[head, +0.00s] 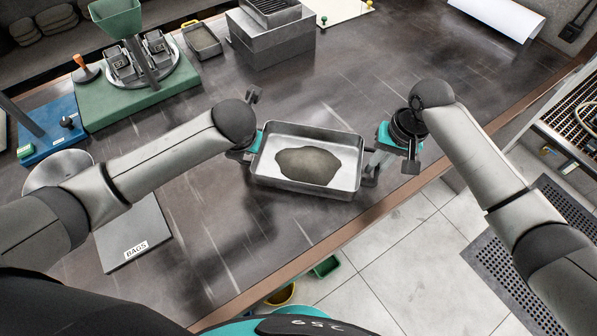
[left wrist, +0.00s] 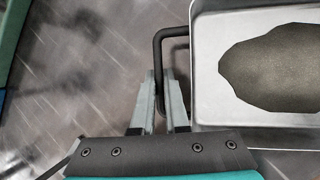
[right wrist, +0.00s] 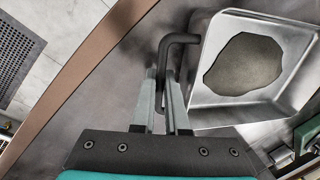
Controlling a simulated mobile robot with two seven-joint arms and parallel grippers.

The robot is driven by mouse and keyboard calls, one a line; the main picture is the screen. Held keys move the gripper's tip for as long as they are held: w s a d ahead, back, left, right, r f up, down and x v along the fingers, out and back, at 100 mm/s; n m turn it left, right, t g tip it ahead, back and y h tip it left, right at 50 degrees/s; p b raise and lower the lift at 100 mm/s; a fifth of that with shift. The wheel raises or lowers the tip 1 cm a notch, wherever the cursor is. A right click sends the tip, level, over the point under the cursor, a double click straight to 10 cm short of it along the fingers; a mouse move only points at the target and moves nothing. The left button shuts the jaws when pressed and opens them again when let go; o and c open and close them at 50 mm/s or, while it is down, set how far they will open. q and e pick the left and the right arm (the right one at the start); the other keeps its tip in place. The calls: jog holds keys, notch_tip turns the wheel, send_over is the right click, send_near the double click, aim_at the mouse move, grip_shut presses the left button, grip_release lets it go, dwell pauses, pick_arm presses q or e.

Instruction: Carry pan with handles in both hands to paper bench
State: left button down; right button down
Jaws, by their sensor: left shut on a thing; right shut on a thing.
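The pan (head: 306,187) is a shallow silver metal tray with a patch of dark grey-brown material in its middle. It is between my two grippers in the head view, over the dark bench near its front edge. My left gripper (left wrist: 158,92) is shut on the black bar handle (left wrist: 157,52) at the pan's left side. My right gripper (right wrist: 163,92) is shut on the black bar handle (right wrist: 163,55) at the other side. The pan also shows in the left wrist view (left wrist: 207,75) and the right wrist view (right wrist: 197,70). I cannot tell whether its base touches the bench.
The dark bench (head: 400,65) is clear behind the pan. A grey block (head: 272,45), a green machine base (head: 135,100) and a flat board marked BAGS (head: 135,232) stand on it. White paper (head: 503,14) lies at the back right. A rack (head: 570,120) stands right, beyond a floor gap.

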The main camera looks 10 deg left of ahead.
pick_arm(q)
jog(key=c, duration=1.2)
grip_release()
jog(key=shift+s+d+f, duration=0.25)
jog(key=shift+f, duration=0.25)
pick_arm(e)
jog(key=c, duration=1.2)
grip_release()
jog(key=shift+d+f, duration=0.35)
jog(key=shift+d, duration=0.1)
pick_arm(q)
jog(key=shift+o, duration=1.4)
jog(key=shift+d, duration=0.1)
pick_arm(e)
jog(key=shift+o, duration=1.4)
jog(key=shift+a, duration=0.2)
jog(key=shift+r, duration=0.1)
pick_arm(q)
jog(key=v, duration=0.9)
jog(key=shift+a+r, duration=0.35)
pick_arm(e)
jog(key=shift+s+a+r, duration=0.15)
jog(key=shift+a+r, duration=0.1)
jog(key=shift+a, duration=0.05)
notch_tip(320, 180, up, 8)
jog(key=s+d, duration=0.1)
jog(key=d, duration=0.1)
jog(key=shift+s, duration=0.15)
jog(key=shift+r, duration=0.1)
